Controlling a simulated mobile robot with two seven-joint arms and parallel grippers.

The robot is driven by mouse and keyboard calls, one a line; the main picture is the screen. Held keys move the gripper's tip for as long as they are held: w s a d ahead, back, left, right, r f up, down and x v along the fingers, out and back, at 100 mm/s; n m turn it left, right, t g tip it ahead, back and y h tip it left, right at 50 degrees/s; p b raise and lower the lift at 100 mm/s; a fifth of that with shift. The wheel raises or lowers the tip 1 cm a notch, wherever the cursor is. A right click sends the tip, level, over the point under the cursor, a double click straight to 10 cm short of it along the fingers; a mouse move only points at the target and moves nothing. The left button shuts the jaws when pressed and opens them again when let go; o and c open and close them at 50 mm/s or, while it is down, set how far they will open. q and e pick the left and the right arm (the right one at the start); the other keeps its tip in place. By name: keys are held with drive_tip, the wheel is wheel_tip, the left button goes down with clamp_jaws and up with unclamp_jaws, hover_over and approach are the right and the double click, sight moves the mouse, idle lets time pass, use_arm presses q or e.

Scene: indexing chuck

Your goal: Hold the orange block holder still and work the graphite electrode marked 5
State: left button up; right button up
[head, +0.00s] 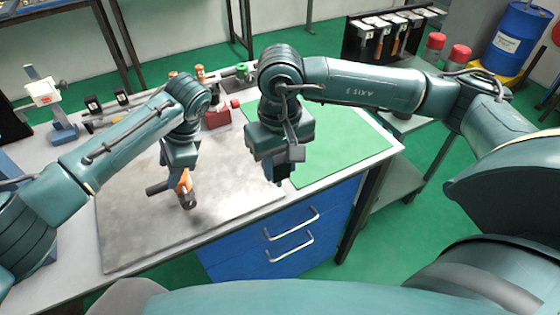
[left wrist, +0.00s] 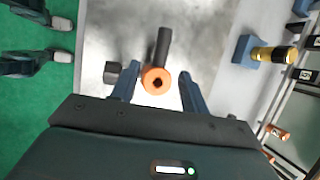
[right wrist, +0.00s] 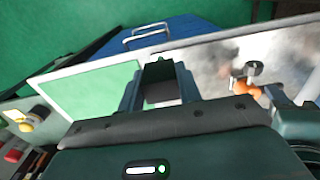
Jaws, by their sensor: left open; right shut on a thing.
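The orange block holder (head: 184,184) stands on the grey metal plate, with dark cylindrical arms sticking out of it. In the left wrist view the orange holder (left wrist: 157,88) shows as a ring with a dark hole, between the fingertips. My left gripper (head: 182,170) is open around it, with gaps on both sides. My right gripper (head: 275,172) is shut on a dark block, which looks like the graphite electrode (right wrist: 161,84). It is held in the air near the bench's front edge, right of the holder. No number shows on it.
The grey plate (head: 125,225) is mostly clear. A green mat (head: 345,145) lies empty to the right. Small tools and a red block (head: 217,117) line the bench's back. A blue drawer cabinet (head: 290,240) is below.

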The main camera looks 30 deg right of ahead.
sight(165, 187)
use_arm(q)
drive_tip(key=shift+x, duration=3.55)
clamp_jaws()
drive_tip(key=shift+f, duration=0.1)
